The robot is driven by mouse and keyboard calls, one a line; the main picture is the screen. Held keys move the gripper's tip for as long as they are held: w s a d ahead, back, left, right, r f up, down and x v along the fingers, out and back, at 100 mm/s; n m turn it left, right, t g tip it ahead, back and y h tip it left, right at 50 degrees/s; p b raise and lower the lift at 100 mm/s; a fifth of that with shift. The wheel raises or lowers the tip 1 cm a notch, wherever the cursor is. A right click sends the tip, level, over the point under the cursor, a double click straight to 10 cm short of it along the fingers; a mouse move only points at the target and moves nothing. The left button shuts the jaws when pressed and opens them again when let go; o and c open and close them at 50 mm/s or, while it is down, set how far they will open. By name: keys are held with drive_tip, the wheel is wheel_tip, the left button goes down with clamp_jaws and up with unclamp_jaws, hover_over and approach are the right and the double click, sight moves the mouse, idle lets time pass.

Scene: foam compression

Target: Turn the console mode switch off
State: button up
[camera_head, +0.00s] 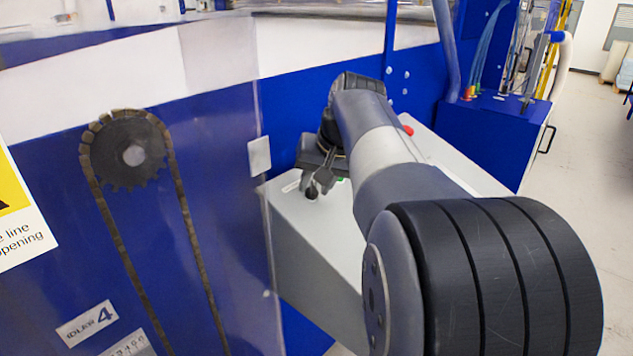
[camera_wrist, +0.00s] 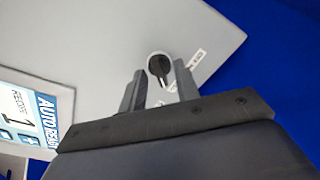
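The console mode switch, a black rotary knob with a pale ring (camera_wrist: 160,68), sits on the light grey top of the console (camera_wrist: 90,40). In the head view the dark knob (camera_head: 311,193) is near the console's left end, right at my gripper's tips. My gripper (camera_head: 319,182) points down at it. In the wrist view my gripper (camera_wrist: 158,76) is open, with one finger on each side of the knob in the picture. Gaps show between the fingers and the knob; I cannot tell how far down the fingers reach. The knob's pointer looks roughly upright in that view.
Small white labels (camera_wrist: 196,59) lie beside the knob. A display panel reading "AUTO" (camera_wrist: 30,115) is on the console at left. A red button (camera_head: 408,130) stands farther back. A blue machine wall with a chain and sprocket (camera_head: 130,155) is at left.

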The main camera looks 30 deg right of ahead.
drive_tip(key=shift+c, duration=0.2)
clamp_jaws()
idle(0.3)
drive_tip(key=n, duration=0.4)
drive_tip(key=shift+f+n, duration=0.1)
drive_tip(key=shift+n, duration=0.3)
drive_tip(key=n+y+b, duration=0.1)
drive_tip(key=n, duration=0.3)
drive_tip(key=shift+d+n, duration=0.1)
drive_tip(key=shift+n, duration=0.2)
drive_tip(key=n, duration=0.4)
drive_tip(key=shift+n, duration=0.4)
drive_tip(key=shift+n+g+y+b, duration=0.3)
drive_tip(key=shift+n+g+b, duration=0.1)
drive_tip(key=shift+n, duration=1.7)
